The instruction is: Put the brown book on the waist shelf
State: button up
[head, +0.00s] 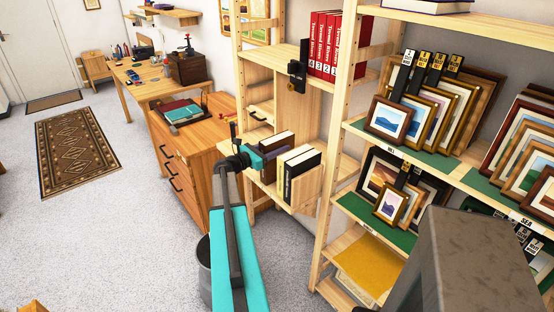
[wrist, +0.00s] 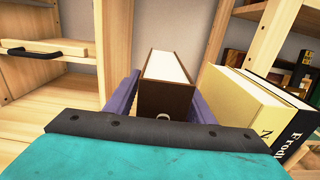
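The brown book (head: 277,144) stands upright on a pale wooden shelf (head: 298,200) in the head view. In the wrist view the brown book (wrist: 168,98) shows its brown spine towards me and its pale page block on top. My gripper (head: 268,160) is at the book, and its purple fingers (wrist: 167,100) lie along both sides of it. The fingers look close to the covers, but I cannot tell whether they press on them. The lower part of the book is hidden behind my gripper in the wrist view.
Red volumes (head: 325,45) and a black bracket (head: 298,68) are on the shelf above. Wooden posts flank the bay. A drawer cabinet (head: 190,145) stands left. Framed prints (head: 390,120) fill the right rack.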

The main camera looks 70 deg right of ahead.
grip_shut()
jog(key=shift+r, duration=0.2)
jog(key=shift+r+b, duration=0.85)
jog(key=shift+r, duration=4)
